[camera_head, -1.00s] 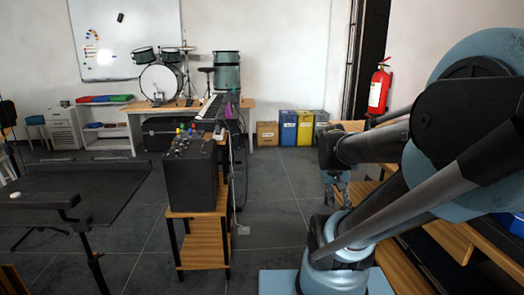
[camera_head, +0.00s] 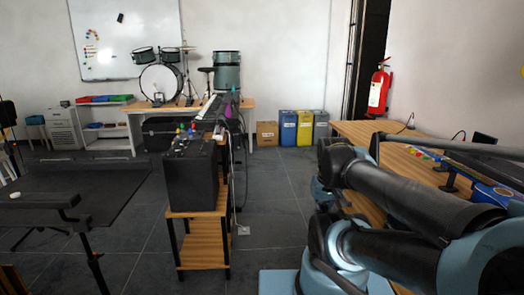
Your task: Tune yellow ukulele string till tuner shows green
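On the wooden bench at the right lies a long, narrow instrument-like object (camera_head: 428,154) with small coloured spots at its left end. A blue part with yellow edging (camera_head: 497,194) shows farther right, partly covered by my arm. I cannot tell for certain that this is the yellow ukulele. A small dark device (camera_head: 484,139) stands behind it at the wall. Whether it is the tuner, and what it shows, cannot be read. A sliver of yellow (camera_head: 521,72) is cut off at the right edge. My arm runs out of the picture at right, and my gripper is not visible.
The wooden bench (camera_head: 364,131) runs along the right wall, below a fire extinguisher (camera_head: 379,88). A black amplifier (camera_head: 191,177) stands on a wooden stand at centre. Boxes (camera_head: 297,128), drums (camera_head: 160,82) and a whiteboard (camera_head: 125,38) are at the back. Grey floor is open between.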

